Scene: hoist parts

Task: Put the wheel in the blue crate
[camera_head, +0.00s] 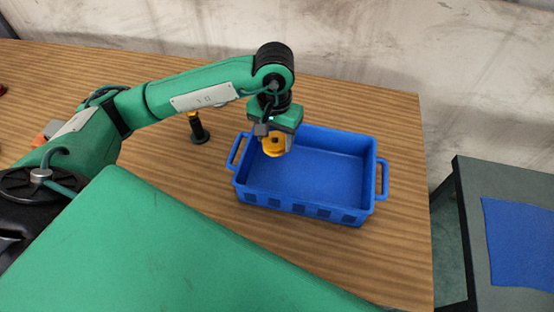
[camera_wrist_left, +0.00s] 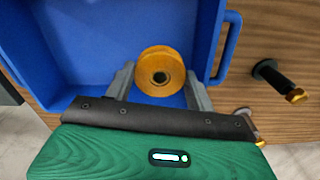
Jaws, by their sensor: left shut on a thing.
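The wheel (camera_head: 273,147) is yellow-orange and round with a hole in its middle. It also shows in the left wrist view (camera_wrist_left: 160,57). My left gripper (camera_head: 272,143) is shut on the wheel, with one finger on each side of it. In the left wrist view the gripper (camera_wrist_left: 161,75) holds the wheel over the inside of the blue crate. The blue crate (camera_head: 305,207) stands on the wooden table, with a handle at each end. Its inside is empty apart from the wheel held over its left back part. My right gripper is not in view.
A black post with a yellow top (camera_head: 198,130) stands on the table left of the crate. It also shows in the left wrist view (camera_wrist_left: 276,78). A grey table with a blue mat (camera_head: 515,240) stands at the right. The wooden table (camera_head: 400,250) is clear around the crate's front.

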